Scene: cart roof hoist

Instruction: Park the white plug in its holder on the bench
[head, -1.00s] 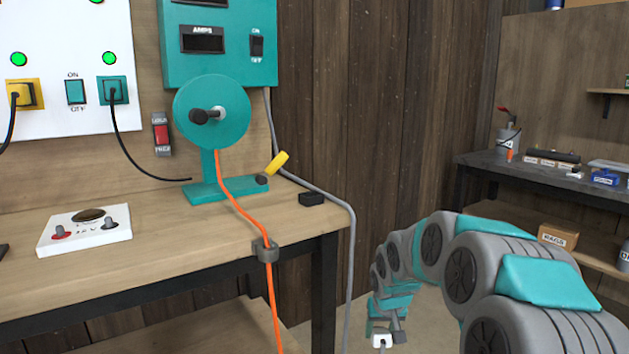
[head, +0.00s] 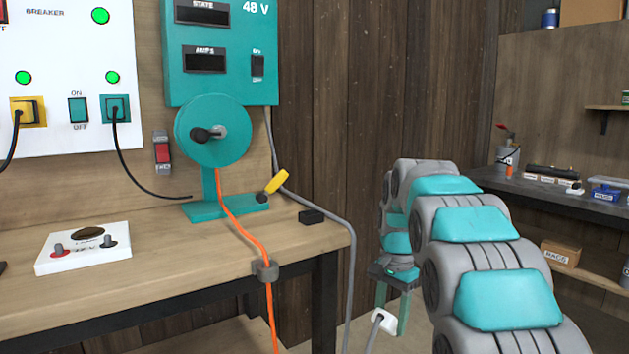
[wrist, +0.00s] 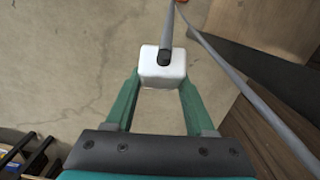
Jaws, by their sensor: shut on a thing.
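The white plug (head: 383,321) is in my gripper (head: 392,308), in front of and to the right of the bench's right end. In the wrist view the plug (wrist: 162,68) sits between the two green fingers of my gripper (wrist: 160,83), with a grey cable leaving its face. The fingers are shut on it, and the floor lies below. The wooden bench (head: 150,274) has a small black block (head: 312,216) near its right back edge. The block may be the holder, but I cannot tell for sure.
An orange cable (head: 236,218) runs from a teal reel (head: 213,131) through a grey clip (head: 265,271) at the bench's front edge. A grey cable (head: 350,255) hangs past the bench's right end. A white panel box (head: 83,260) stands at left. A second bench (head: 560,197) is at right.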

